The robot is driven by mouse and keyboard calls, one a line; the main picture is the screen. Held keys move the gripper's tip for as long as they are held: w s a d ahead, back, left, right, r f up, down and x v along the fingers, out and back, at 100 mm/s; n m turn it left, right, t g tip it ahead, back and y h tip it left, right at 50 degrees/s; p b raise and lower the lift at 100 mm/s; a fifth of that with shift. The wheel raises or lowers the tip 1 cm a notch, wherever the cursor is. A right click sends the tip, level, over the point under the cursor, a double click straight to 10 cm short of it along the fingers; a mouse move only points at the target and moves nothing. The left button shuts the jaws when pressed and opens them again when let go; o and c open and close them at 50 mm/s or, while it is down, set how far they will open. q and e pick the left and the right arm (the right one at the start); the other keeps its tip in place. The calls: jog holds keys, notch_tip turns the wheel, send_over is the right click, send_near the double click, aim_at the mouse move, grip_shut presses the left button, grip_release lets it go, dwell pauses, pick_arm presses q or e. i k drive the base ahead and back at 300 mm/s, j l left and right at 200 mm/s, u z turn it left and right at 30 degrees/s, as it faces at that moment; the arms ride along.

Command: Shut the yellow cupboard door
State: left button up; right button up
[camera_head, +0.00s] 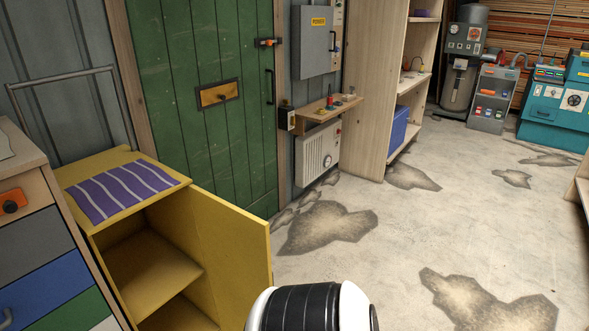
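The yellow cupboard (107,233) stands at the left of the head view, with a purple striped cloth (120,190) on its top. Its yellow door (230,242) is open, swung outward on the right side of the opening. The inside shows a shelf (150,266) and looks empty. A white and black rounded part of my own body (312,308) shows at the bottom centre, just right of the door's lower edge; I cannot tell whether they touch. Neither of my grippers can be seen.
A drawer unit (40,255) with coloured fronts stands close left of the cupboard. Behind are a green door (205,90) and a small wall shelf (325,108). A wooden shelving unit (370,80) stands further back. The concrete floor (420,235) to the right is clear.

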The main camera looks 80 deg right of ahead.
aim_at(234, 242)
jog(key=k+l+z, duration=0.1)
jog(key=l, duration=0.45)
jog(key=k+l, duration=0.2)
jog(key=l, duration=0.35)
jog(key=k+l+z, duration=0.15)
jog(key=l, duration=0.4)
jog(key=l+z, duration=0.1)
jog(key=l, duration=0.45)
jog(key=k+l, duration=0.15)
jog(key=l, duration=0.4)
jog(key=k+l, duration=0.2)
jog(key=l, duration=0.15)
